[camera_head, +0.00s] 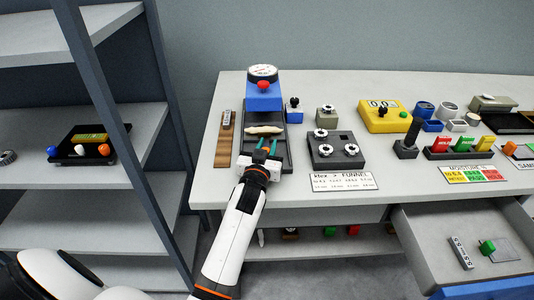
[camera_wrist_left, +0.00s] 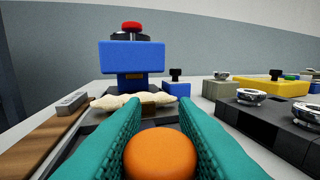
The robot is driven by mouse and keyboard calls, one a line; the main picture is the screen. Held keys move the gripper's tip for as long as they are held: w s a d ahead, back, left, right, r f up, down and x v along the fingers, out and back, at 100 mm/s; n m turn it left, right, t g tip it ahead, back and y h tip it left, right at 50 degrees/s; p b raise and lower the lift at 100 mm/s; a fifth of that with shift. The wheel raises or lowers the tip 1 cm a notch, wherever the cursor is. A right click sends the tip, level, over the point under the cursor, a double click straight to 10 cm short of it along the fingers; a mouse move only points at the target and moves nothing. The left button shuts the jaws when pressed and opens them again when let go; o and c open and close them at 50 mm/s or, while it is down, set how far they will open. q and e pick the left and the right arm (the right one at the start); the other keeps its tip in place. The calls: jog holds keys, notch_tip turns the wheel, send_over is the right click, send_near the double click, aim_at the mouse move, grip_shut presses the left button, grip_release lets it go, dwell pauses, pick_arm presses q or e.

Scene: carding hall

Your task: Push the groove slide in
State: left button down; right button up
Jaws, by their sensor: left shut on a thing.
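The groove slide is a dark grey tray (camera_head: 281,152) in front of a blue instrument (camera_head: 264,97) with a round dial and a red button. A cream tuft of fibre (camera_head: 264,130) lies across it, also seen in the left wrist view (camera_wrist_left: 133,100). My left gripper (camera_head: 267,147) is over the near part of the tray, its teal fingers pointing at the instrument. How the knob joins the slide is hidden. My right gripper is not in view.
A wooden strip (camera_head: 224,140) lies left of the tray. To the right are a grey block with round knobs (camera_head: 340,149), a white label card (camera_head: 343,181) and a yellow meter (camera_head: 386,114). An open drawer (camera_head: 480,290) juts out lower right; shelving (camera_head: 75,215) stands left.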

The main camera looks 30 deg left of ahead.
aim_at(266, 133)
pick_arm(q)
jog(key=w+a, duration=0.1)
jog(key=w, duration=0.1)
jog(key=w+a, duration=0.1)
jog(key=w, duration=0.1)
jog(key=w+a+b, duration=0.1)
jog(key=w+a, duration=0.1)
jog(key=w, duration=0.1)
jog(key=shift+a+f, duration=0.1)
jog(key=shift+f, duration=0.1)
jog(key=shift+r, duration=0.3)
jog(key=shift+a, duration=0.1)
jog(key=c, duration=1.5)
grip_release()
jog(key=o, duration=0.4)
jog(key=shift+w+f, duration=0.1)
jog(key=shift+w, duration=0.05)
jog(key=shift+c, duration=0.2)
jog(key=shift+w+f, duration=0.1)
jog(key=shift+w, duration=0.05)
jog(key=shift+s, duration=0.25)
jog(key=v, duration=1.1)
jog(key=shift+s, duration=0.3)
